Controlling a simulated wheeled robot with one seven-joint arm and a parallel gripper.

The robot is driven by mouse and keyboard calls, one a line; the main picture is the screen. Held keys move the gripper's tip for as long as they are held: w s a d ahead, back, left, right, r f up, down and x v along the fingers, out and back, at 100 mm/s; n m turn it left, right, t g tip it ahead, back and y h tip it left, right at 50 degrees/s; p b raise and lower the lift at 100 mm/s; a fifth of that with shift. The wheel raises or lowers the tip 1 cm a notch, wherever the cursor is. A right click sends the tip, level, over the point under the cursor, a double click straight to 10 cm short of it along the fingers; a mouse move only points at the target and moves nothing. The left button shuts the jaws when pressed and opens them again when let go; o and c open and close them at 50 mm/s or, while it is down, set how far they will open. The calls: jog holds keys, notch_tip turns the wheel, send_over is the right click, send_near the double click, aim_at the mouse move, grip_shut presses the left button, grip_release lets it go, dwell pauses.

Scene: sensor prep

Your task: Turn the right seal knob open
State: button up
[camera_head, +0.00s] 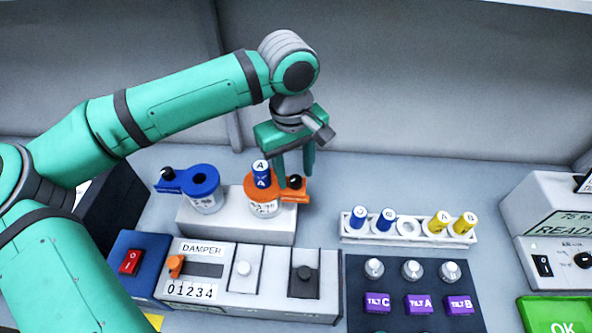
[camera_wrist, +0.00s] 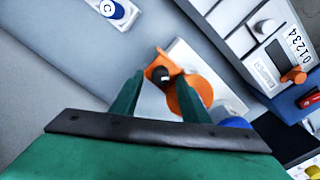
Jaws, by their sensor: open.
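The right seal knob (camera_head: 295,181) is a small black knob on the orange arm of the right holder (camera_head: 263,209). A blue vial (camera_head: 262,172) marked A stands upright in that holder. My gripper (camera_head: 295,173) points down over the knob, with its fingers apart. In the wrist view the knob (camera_wrist: 161,74) shows between and just beyond the open fingertips (camera_wrist: 157,86). I cannot tell whether either finger touches it. The right finger covers part of the orange holder (camera_wrist: 187,97) there.
A blue holder (camera_head: 203,190) with its own black knob (camera_head: 168,174) stands left on the same grey block (camera_head: 235,223). A white rack (camera_head: 408,237) with blue and yellow vials is to the right. A damper panel (camera_head: 203,270) and tilt buttons (camera_head: 420,304) lie in front.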

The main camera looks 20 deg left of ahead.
aim_at(293, 178)
notch_tip(293, 178, up, 10)
jog(key=shift+s+r, duration=0.15)
jog(key=shift+r, duration=0.05)
jog(key=shift+a, duration=0.1)
dwell(0.5)
